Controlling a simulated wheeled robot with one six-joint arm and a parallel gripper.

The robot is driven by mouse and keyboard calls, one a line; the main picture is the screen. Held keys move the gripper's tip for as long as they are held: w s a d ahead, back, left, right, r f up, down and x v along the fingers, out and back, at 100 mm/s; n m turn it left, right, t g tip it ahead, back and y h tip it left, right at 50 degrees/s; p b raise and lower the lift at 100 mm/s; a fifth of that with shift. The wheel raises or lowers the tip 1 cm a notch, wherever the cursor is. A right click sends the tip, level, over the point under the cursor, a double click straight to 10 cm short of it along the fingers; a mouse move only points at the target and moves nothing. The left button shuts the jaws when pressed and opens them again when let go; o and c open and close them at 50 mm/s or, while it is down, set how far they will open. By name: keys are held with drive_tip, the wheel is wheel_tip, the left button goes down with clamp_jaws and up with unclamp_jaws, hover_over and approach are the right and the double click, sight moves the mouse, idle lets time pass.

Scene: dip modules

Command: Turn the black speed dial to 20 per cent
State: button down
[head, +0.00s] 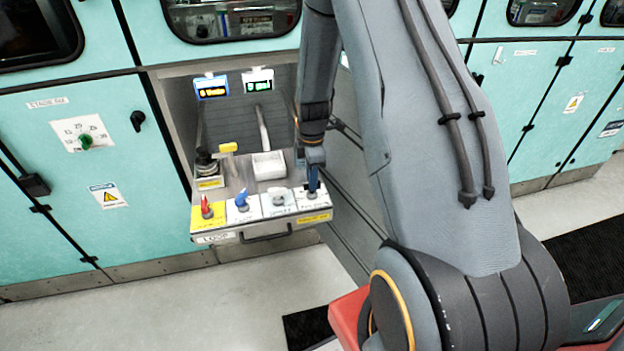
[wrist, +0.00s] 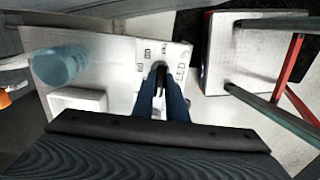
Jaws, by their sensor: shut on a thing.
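The black speed dial (wrist: 160,72) sits on a white plate with scale marks and partly readable lettering, at the right end of the front row of controls. My gripper (wrist: 162,88) is shut on it from above, with a blue finger on each side of the dial. In the head view my gripper (head: 313,183) reaches down to the right end of the panel and hides most of the dial. The dial's pointer and exact setting cannot be read.
To the left in the same row are a grey knob (head: 277,196), a blue knob (head: 242,200) and a red knob (head: 206,207). Behind them are a white tray (head: 268,166), a yellow handle (head: 228,148) and two small displays (head: 258,81) on stalks.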

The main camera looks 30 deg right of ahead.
idle(0.3)
drive_tip(key=c, duration=1.8)
unclamp_jaws()
drive_tip(key=shift+o, duration=0.2)
drive_tip(key=shift+r, duration=0.1)
wheel_tip(320, 180, up, 6)
drive_tip(key=shift+r+b, duration=0.1)
drive_tip(key=shift+b, duration=0.65)
drive_tip(key=shift+r, duration=0.75)
